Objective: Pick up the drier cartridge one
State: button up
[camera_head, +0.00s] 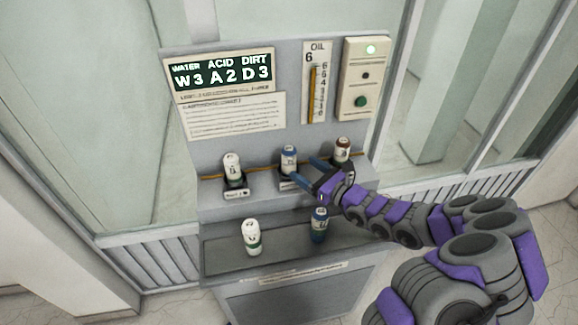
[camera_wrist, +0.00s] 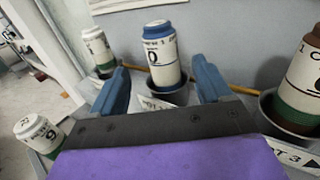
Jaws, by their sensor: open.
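My gripper (camera_head: 304,171) is open and empty, in front of the middle upper cartridge (camera_head: 289,158). In the wrist view this white cartridge with a blue cap (camera_wrist: 161,58) stands upright in a dark socket between and beyond my two blue fingers, not gripped. A white cartridge with a green band (camera_head: 232,169) stands in the left socket. A brown, white and green cartridge (camera_head: 342,150) stands in the right socket. On the lower shelf stand a white-green cartridge (camera_head: 251,237) and a blue-white one (camera_head: 319,225). I cannot read which is cartridge one.
The grey panel (camera_head: 215,155) behind carries a sign reading WATER 3, ACID 2, DIRT 3 (camera_head: 224,77), an oil gauge (camera_head: 317,82) and a button box (camera_head: 362,80) with a lit green lamp. An orange pipe (camera_head: 262,172) runs behind the sockets. The lower shelf's middle is clear.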

aim_at(285, 154)
jog(key=b+x, duration=0.2)
jog(key=x, duration=0.8)
jog(key=shift+w+d+r, duration=0.1)
jog(key=shift+r, duration=0.05)
jog(key=shift+d, duration=0.1)
jog(key=c, duration=1.2)
